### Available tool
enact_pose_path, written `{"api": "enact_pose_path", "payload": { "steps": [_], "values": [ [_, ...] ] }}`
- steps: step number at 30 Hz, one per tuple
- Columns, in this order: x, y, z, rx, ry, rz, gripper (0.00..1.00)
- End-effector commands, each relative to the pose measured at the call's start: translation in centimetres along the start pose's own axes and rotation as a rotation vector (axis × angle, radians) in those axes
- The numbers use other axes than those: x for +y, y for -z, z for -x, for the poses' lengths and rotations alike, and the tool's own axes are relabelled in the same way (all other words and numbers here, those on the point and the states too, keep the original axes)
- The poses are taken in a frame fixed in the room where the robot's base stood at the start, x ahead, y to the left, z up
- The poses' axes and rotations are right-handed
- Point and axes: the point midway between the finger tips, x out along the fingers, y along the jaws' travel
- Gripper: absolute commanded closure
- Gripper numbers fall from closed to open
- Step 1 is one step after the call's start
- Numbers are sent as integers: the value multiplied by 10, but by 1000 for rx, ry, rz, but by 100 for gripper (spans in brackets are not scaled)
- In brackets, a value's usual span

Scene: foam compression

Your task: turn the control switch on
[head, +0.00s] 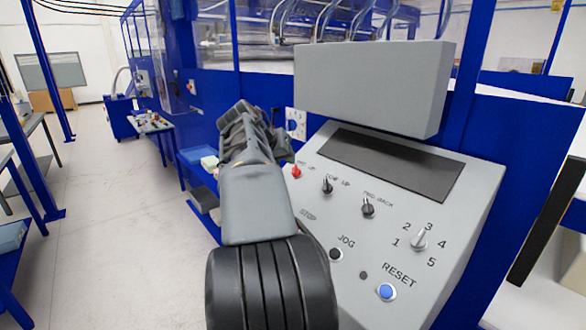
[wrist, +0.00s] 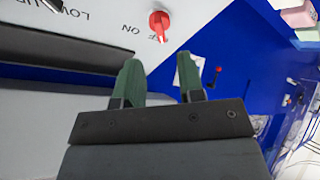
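The control switch is a red rotary knob on the sloped grey panel. In the head view the knob (head: 296,171) is at the panel's upper left, just right of my gripper. In the wrist view the knob (wrist: 160,22) is above the fingertips, by the letters ON and a partly covered label ending in F. Its narrow end points down toward that partly covered label. My gripper (wrist: 158,62) is open and empty, with a gap between its two green fingers. The fingertips are apart from the knob in the picture. In the head view my wrist hides the fingertips.
The panel (head: 470,200) also carries black LOW/UP (head: 327,186) and FWD/BACK (head: 368,207) switches, a numbered dial (head: 419,239) and a blue RESET button (head: 386,291). A grey box (head: 370,85) overhangs the panel's top. Open floor (head: 105,220) lies to the left.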

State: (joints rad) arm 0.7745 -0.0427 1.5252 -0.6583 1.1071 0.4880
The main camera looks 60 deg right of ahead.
Motion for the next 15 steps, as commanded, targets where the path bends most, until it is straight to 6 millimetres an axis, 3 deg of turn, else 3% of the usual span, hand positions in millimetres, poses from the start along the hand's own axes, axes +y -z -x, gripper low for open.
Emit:
{"api": "enact_pose_path", "payload": {
  "steps": [6,15],
  "values": [
    [0,0,-39,-4,-1,0,64],
    [0,0,-66,-1,1,1,64]
  ]
}}
